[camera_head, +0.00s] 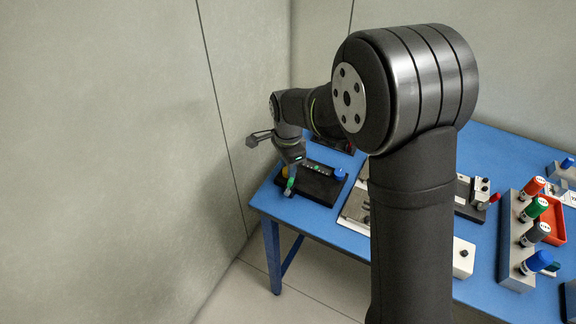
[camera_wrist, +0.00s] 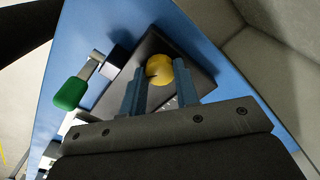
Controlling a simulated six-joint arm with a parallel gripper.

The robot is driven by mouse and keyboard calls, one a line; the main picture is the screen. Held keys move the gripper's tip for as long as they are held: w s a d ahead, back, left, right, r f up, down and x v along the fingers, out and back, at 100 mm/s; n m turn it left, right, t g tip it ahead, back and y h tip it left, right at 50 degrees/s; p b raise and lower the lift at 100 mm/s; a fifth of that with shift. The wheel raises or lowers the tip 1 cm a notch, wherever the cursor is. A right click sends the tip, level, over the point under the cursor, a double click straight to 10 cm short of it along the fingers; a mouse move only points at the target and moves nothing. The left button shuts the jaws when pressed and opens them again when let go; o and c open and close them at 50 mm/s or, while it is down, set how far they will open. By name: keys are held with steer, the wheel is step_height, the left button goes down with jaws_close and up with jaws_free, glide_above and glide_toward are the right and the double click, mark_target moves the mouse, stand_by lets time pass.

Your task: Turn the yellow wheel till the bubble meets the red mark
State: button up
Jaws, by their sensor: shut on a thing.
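The yellow wheel (camera_wrist: 158,66) sits on a black base plate (camera_wrist: 192,72), between the two fingers of my gripper (camera_wrist: 160,76) in the wrist view. The fingers are shut on it, one on each side. In the head view the wheel (camera_head: 285,171) is a small yellow patch below my gripper (camera_head: 288,167), at the left end of the black base. A dark strip with light spots (camera_head: 318,169) lies along the base and may be the bubble level. I cannot make out the bubble or the red mark.
Grey fixtures and a rack (camera_head: 512,250) with coloured-cap tools stand further right on the blue table (camera_head: 309,217). A wall is close at the left.

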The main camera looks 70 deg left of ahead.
steer(key=o, duration=1)
steer(key=shift+c, duration=0.2)
step_height(320, 180, up, 18)
steer(key=shift+f, duration=0.2)
steer(key=shift+f, duration=0.1)
step_height(320, 180, down, 17)
steer(key=shift+f, duration=0.2)
steer(key=shift+r, duration=0.15)
stand_by(0.4)
